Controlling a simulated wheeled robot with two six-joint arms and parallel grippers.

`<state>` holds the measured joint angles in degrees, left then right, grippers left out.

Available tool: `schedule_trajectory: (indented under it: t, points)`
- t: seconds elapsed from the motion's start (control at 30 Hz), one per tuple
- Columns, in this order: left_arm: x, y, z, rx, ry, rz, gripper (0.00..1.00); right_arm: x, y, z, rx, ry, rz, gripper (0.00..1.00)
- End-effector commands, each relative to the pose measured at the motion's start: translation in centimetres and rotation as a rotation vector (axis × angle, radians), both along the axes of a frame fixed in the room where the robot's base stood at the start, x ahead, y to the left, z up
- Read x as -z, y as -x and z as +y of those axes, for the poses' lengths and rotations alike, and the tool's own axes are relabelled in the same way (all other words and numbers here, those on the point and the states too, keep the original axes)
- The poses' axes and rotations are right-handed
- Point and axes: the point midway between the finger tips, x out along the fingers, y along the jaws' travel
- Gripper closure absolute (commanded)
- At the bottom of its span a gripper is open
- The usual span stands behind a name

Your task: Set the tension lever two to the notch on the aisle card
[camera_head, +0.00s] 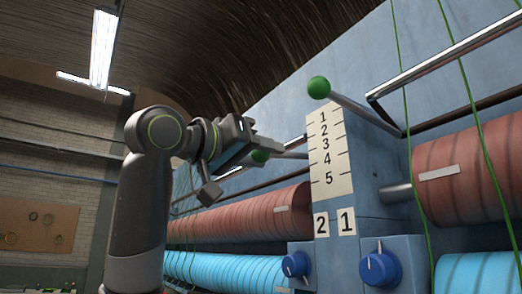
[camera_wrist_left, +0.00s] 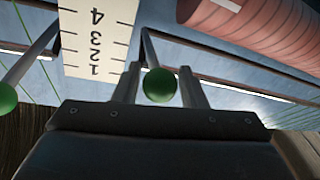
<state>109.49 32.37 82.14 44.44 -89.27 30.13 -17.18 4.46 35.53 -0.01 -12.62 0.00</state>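Lever two's green ball knob (camera_head: 260,156) is on the left side of the blue post, its rod running right towards the post. My left gripper (camera_head: 262,147) is at this knob. In the left wrist view, the knob (camera_wrist_left: 158,85) sits between the two spread fingers, with narrow gaps at its sides. The white scale (camera_head: 330,150) on the post has notches numbered 1 to 5, and plates "2" (camera_head: 321,224) and "1" (camera_head: 347,222) below. The other lever's green knob (camera_head: 318,87) stands higher, on the right. I cannot make out an aisle card. My right gripper is not in view.
Red rolls (camera_head: 475,160) and light-blue rolls (camera_head: 225,270) flank the post. Blue dials (camera_head: 380,268) sit low on it. Metal bars (camera_head: 445,62) and green strands (camera_head: 478,120) cross on the right. A brown board (camera_head: 38,222) hangs on the far left wall.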

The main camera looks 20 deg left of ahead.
Motion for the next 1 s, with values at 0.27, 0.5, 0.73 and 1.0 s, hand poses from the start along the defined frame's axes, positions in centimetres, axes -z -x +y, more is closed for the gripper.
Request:
schedule_trajectory:
  t: [0.27,0.5,0.73,1.0]
  points:
    - [-0.1,0.0,0.0,0.0,0.001,-0.002,0.48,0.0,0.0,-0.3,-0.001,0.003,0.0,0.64]
    - [0.2,1.0,0.6,-0.002,0.002,-0.004,0.48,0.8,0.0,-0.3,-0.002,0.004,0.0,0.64]
    - [1.0,5.2,3.0,-0.004,0.002,-0.007,0.48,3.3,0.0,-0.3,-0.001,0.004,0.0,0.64]
    - [1.5,11.0,6.2,-0.003,0.002,-0.005,0.48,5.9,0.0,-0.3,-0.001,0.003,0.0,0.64]
